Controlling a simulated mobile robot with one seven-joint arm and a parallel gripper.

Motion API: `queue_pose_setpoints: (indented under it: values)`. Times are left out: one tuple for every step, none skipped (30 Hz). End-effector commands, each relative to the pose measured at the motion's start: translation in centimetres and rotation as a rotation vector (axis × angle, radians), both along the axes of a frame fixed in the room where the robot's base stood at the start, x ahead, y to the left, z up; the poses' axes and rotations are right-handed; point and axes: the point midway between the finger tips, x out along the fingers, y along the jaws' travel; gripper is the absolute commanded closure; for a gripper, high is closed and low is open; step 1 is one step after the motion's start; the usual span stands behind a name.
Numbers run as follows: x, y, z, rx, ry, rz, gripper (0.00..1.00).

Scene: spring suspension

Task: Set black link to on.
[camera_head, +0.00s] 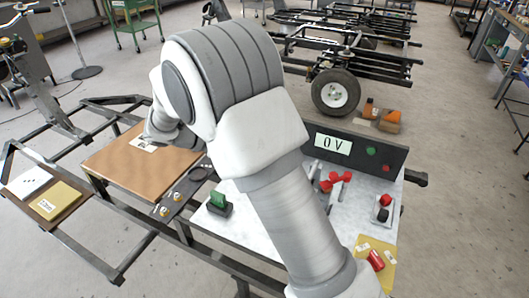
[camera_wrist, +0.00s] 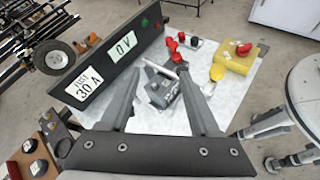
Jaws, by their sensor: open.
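My gripper (camera_wrist: 158,72) shows in the wrist view with its two grey fingers spread apart, open, above the white tabletop. A dark grey block-like device (camera_wrist: 160,92) with faint lettering lies between the fingers in the picture; whether it touches them I cannot tell. A pale rod with a red end lies just beyond it. No part is clearly marked as the black link. A small black knob (camera_head: 383,214) sits beside a red one on a pale base at the right of the table in the head view. My arm hides the gripper and the table's middle there.
A dark panel (camera_head: 395,158) reading 0 V stands along the table's back edge. Red parts (camera_head: 335,181) lie before it. A green-topped block (camera_head: 217,200) is at left, a yellow mat (camera_head: 365,247) at front right. A brown board (camera_head: 112,160) lies left of the table.

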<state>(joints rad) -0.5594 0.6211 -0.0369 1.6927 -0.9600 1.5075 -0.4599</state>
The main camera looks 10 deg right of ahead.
Motion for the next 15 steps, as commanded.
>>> queue_pose_setpoints:
  values:
    - [0.7, 1.1, -2.0, -0.054, 0.025, 0.038, 0.37]
    - [1.2, 1.7, -2.8, -0.084, 0.038, 0.06, 0.37]
    - [1.7, 2.4, -3.7, -0.125, 0.053, 0.086, 0.37]
    - [2.1, 3.0, -4.5, -0.156, 0.065, 0.108, 0.37]
    - [2.4, 3.6, -5.2, -0.187, 0.075, 0.129, 0.37]
    - [2.8, 4.4, -6.3, -0.228, 0.088, 0.155, 0.37]
    - [3.1, 5.0, -7.0, -0.258, 0.098, 0.176, 0.37]
    - [3.4, 5.6, -7.7, -0.289, 0.106, 0.195, 0.37]
    - [3.7, 6.4, -8.7, -0.324, 0.116, 0.219, 0.37]
    - [3.9, 7.0, -9.3, -0.352, 0.122, 0.235, 0.37]
    - [4.1, 7.5, -9.9, -0.377, 0.129, 0.252, 0.37]
    - [4.2, 8.2, -10.7, -0.407, 0.136, 0.271, 0.37]
    - [4.4, 8.6, -11.1, -0.429, 0.139, 0.283, 0.37]
    - [4.5, 9.0, -11.6, -0.447, 0.143, 0.294, 0.37]
    - [4.6, 9.5, -12.1, -0.468, 0.147, 0.308, 0.37]
